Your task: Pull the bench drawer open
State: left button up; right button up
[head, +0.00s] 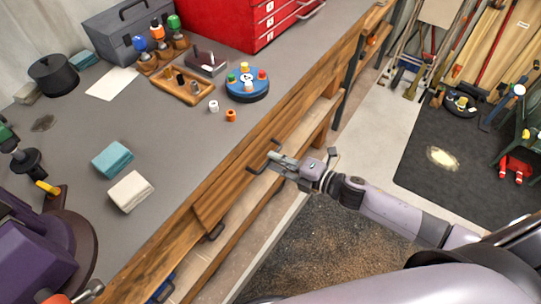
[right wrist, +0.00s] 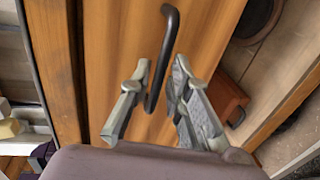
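The wooden drawer front (head: 228,190) is in the bench's front side, below the grey top; it also fills the middle of the right wrist view (right wrist: 108,60). Its dark bar handle (right wrist: 168,45) stands out from the wood; part of it shows in the head view (head: 262,158). My right gripper (head: 276,158) is at this handle. In the right wrist view its two fingers (right wrist: 161,66) are apart, with the lower part of the handle between them. I see a gap on each side, so it is not clamped. My left gripper is not in view.
The grey bench top (head: 185,155) holds a blue sponge-like block (head: 112,159), a white block (head: 130,191), a wooden tray (head: 181,86) and a red tool chest (head: 235,22). A shelf (head: 245,215) runs below the drawers. Floor beside the bench is open.

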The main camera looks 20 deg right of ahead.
jog(key=shift+x, duration=1.3)
jog(key=shift+c, duration=0.3)
grip_shut()
jog(key=shift+d, duration=0.1)
